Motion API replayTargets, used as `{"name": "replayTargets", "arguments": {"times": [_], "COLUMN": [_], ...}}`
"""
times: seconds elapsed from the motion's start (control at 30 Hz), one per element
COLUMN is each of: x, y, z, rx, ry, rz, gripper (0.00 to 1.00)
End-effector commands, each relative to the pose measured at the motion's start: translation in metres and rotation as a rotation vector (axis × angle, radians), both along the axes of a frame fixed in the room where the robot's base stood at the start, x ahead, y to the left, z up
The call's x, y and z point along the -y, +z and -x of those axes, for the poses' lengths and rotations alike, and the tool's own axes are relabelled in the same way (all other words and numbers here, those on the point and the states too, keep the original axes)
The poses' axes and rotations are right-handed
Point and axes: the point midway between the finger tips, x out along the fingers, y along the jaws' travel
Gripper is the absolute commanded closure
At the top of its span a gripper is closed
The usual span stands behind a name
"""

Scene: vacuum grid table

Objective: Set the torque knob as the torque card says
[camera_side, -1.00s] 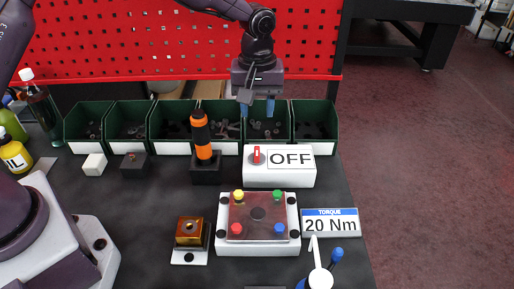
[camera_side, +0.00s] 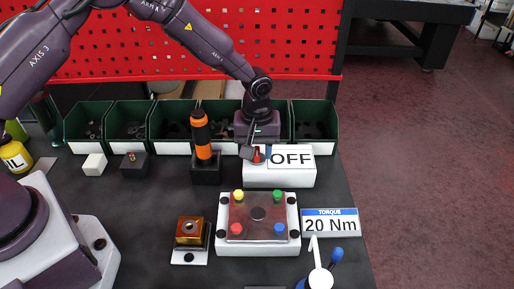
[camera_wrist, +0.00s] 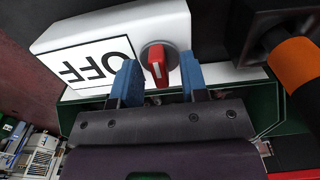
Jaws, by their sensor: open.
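The red knob (camera_wrist: 157,62) with a white pointer mark sits on the white box (camera_wrist: 105,25); its label reads OFF, upside down in the wrist view. In the side view the white box (camera_side: 280,179) shows the OFF label (camera_side: 291,157) and the knob is mostly hidden by my gripper. My gripper (camera_wrist: 160,78) is open, with its two blue fingers on either side of the knob and a gap on each side. In the side view my gripper (camera_side: 257,153) is down at the knob. The torque card (camera_side: 330,223) reads "TORQUE 20 Nm".
An orange and black screwdriver (camera_side: 203,137) stands in a black holder left of the box. Green bins (camera_side: 172,148) line the back. A white fixture (camera_side: 257,249) with a clear plate and coloured knobs lies in front. The table's right edge is near the box.

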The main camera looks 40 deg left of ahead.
Motion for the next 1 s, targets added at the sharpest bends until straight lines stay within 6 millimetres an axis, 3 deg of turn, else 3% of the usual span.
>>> {"name": "replayTargets", "arguments": {"times": [0.03,0.2,0.63,1.0], "x": [0.0000,0.0000,0.0000,-0.0003], "y": [0.0002,0.0004,0.0008,0.0011], "z": [-0.0001,-0.0001,-0.0001,-0.0003], "rx": [0.000,0.000,0.000,0.001], "ry": [0.000,0.000,-0.058,-0.335], "rz": [0.000,0.000,0.000,-0.001], "gripper": [0.62,1.00,1.00,1.00]}}
